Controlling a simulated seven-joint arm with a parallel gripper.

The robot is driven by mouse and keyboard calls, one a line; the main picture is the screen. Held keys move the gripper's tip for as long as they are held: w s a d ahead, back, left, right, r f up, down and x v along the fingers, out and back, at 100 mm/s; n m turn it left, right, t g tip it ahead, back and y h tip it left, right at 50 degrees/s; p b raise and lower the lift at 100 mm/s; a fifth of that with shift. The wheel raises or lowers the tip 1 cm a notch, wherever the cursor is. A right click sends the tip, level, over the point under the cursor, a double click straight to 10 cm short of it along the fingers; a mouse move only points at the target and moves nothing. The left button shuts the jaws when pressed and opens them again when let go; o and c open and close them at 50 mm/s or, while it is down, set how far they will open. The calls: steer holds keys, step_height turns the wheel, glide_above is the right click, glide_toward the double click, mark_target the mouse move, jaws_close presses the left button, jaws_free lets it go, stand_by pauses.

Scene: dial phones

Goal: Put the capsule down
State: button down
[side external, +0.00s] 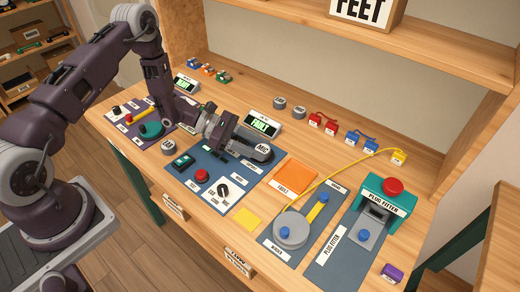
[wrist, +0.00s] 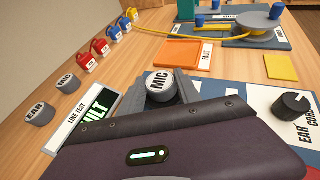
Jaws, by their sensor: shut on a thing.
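A grey round capsule marked MIC (wrist: 160,84) is held at the tip of my gripper, label up. In the side view the MIC capsule (side external: 262,149) shows at the end of my gripper (side external: 252,150), which is shut on it. The gripper lies low over the blue line-test panel, just in front of the display reading FAULT (side external: 262,124). I cannot tell whether the capsule touches anything below. The orange tray labelled FAULT (side external: 294,177) lies to the right of my gripper, empty. Two more grey capsules, EAR (wrist: 39,113) and MIC (wrist: 68,83), stand on the table behind.
Another grey capsule (side external: 169,146) stands left of the panel. A red button (side external: 202,175) and black knob (side external: 223,190) sit on the panel. Red and blue plugs (side external: 330,126) stand along the back. A grey winder (side external: 291,230) and green plug fitter (side external: 384,193) stand right.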

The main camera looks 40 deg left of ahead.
step_height(320, 180, up, 8)
steer(key=shift+r, duration=0.25)
steer(key=d+r, duration=0.1)
steer(key=d, duration=0.5)
glide_above(290, 175)
step_height(290, 175, down, 10)
steer(key=shift+r, duration=0.1)
steer(key=shift+f, duration=0.2)
steer(key=c, duration=0.8)
jaws_free()
steer(key=shift+c, duration=0.2)
